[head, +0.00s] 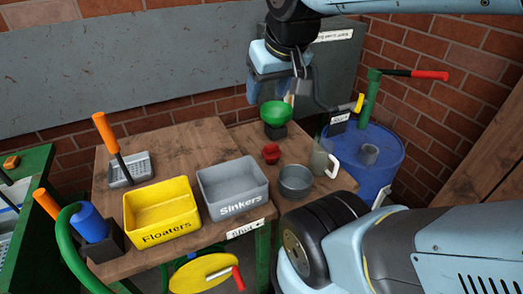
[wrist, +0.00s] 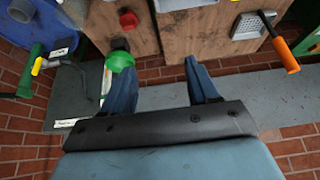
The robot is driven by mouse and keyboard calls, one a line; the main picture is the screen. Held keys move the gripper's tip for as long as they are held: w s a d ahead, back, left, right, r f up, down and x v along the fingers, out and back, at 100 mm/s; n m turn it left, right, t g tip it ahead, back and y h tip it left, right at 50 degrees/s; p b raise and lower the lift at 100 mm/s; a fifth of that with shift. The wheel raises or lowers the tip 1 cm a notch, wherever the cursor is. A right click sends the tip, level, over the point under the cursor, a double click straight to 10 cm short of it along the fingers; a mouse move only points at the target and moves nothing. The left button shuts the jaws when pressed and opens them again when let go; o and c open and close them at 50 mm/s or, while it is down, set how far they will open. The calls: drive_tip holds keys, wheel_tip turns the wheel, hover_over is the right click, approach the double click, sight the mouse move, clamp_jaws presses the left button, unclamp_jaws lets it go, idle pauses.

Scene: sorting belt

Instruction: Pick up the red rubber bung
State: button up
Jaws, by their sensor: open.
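The red rubber bung (head: 271,154) stands on the wooden table, between the green funnel-like cup and the grey round bowl. It also shows near the top of the wrist view (wrist: 128,19). My gripper (head: 273,90) is open and empty, up behind the green cup near the back wall, above and beyond the bung. In the wrist view my gripper (wrist: 161,60) has its two blue fingers spread apart, with nothing between them; the bung lies beyond the left finger's tip.
A yellow "Floaters" bin (head: 160,232), a grey "Sinkers" bin (head: 233,203), a grey bowl (head: 295,187) and a mug (head: 322,162) stand on the table (head: 185,155). A blue drum (head: 365,170) is at right.

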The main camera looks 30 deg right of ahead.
drive_tip(key=o, duration=0.4)
drive_tip(key=w+d+f+g, duration=0.1)
drive_tip(key=w+d+f, duration=0.1)
drive_tip(key=w, duration=0.4)
drive_tip(key=shift+w+f+g+h, duration=0.2)
drive_tip(key=shift+f+g+h, duration=0.1)
drive_tip(key=shift+f, duration=0.3)
drive_tip(key=g, duration=0.4)
hover_over(271, 152)
wheel_tip(271, 152, down, 19)
drive_tip(key=f, duration=0.6)
drive_tip(key=w+f, duration=0.1)
drive_tip(key=f, duration=0.2)
drive_tip(key=shift+d+f, duration=0.15)
drive_tip(key=shift+d, duration=0.1)
drive_tip(key=shift+w+d+f, duration=0.1)
drive_tip(key=shift+f, duration=1.2)
drive_tip(key=shift+w+d+f, duration=0.1)
drive_tip(key=shift+f, duration=1.15)
